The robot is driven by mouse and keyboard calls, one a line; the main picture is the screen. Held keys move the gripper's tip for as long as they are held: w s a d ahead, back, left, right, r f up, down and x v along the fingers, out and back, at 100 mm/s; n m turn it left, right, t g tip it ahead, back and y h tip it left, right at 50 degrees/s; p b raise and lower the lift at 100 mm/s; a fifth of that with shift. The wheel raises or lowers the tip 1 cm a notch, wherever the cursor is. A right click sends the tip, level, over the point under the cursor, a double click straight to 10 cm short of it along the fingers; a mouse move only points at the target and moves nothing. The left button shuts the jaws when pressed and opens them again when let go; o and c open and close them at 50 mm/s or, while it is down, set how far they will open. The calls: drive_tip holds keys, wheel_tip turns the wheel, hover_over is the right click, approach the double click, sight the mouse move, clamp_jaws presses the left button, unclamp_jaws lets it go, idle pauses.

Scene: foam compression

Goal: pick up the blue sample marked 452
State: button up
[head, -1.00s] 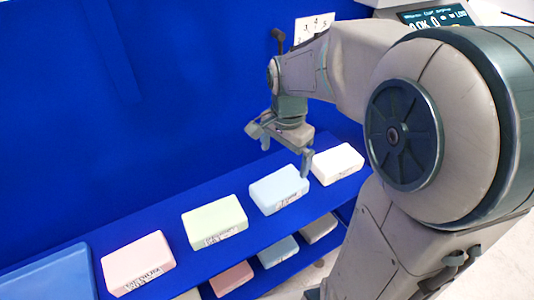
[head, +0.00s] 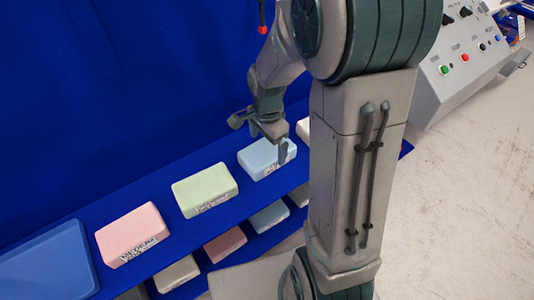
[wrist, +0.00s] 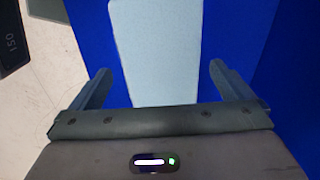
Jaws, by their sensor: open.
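The light blue sample (head: 262,153) lies on the upper blue shelf, between a green and a white block. Its front label is partly covered by a finger, and I cannot read the number. My gripper (head: 262,138) is open and empty, over or beside this sample in the head view. In the wrist view, the pale blue sample (wrist: 155,45) runs down between the two open fingers of my gripper (wrist: 160,72), with a gap on each side. I cannot tell how far the fingertips are above or below its top.
The upper shelf (head: 165,198) also holds a green block (head: 205,188), a pink block (head: 132,233) and a mostly hidden white block (head: 303,130). Several blocks, including a grey-blue one (head: 269,217), lie on the lower shelf. A control box (head: 465,60) stands at right.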

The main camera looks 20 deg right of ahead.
sight(268, 149)
drive_tip(key=shift+f, duration=1.85)
drive_tip(key=c, duration=0.9)
drive_tip(key=shift+r, duration=0.2)
